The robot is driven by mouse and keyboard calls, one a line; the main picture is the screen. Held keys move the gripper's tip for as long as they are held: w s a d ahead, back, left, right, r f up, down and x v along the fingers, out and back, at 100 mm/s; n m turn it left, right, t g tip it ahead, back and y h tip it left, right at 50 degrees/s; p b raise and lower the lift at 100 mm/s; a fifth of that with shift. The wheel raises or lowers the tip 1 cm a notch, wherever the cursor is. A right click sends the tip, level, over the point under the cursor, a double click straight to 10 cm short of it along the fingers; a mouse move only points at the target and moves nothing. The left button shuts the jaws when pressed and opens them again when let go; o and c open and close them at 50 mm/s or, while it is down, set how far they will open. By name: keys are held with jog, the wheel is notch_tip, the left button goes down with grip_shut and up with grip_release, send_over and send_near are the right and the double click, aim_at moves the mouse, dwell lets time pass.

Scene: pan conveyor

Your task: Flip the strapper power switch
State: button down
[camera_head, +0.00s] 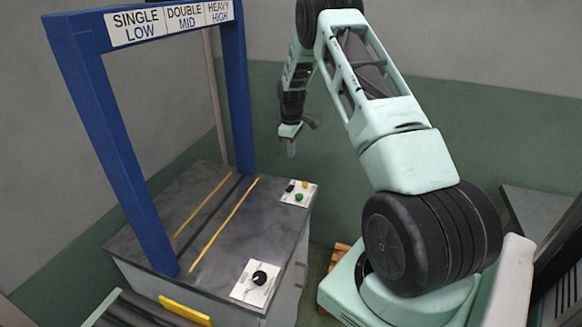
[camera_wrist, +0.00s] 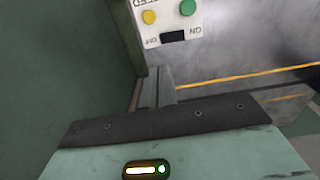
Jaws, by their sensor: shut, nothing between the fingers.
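The strapper is a blue arch (camera_head: 240,90) over a dark table. A small white panel (camera_head: 299,206) at the table's far right corner carries a black power switch (camera_head: 290,188), a yellow button (camera_head: 305,184) and a green button (camera_head: 299,197). In the wrist view, the switch (camera_wrist: 174,37) is a dark rocker between "ON" and "OFF" labels; I cannot tell which way it is set. My gripper (camera_head: 291,150) is shut and empty, pointing down above the panel, apart from it. Its closed fingers (camera_wrist: 154,88) show just below the panel in the wrist view.
A second white panel with a black rotary knob (camera_head: 260,278) sits at the table's near right corner. A sign on the arch reads SINGLE LOW, DOUBLE MID, HEAVY HIGH (camera_head: 170,20). A wall stands behind the table. The tabletop (camera_head: 215,215) is clear, with yellow lines.

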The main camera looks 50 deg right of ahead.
jog(key=shift+w+d+r, duration=0.1)
jog(key=shift+d+r, duration=0.1)
jog(key=shift+r, duration=0.85)
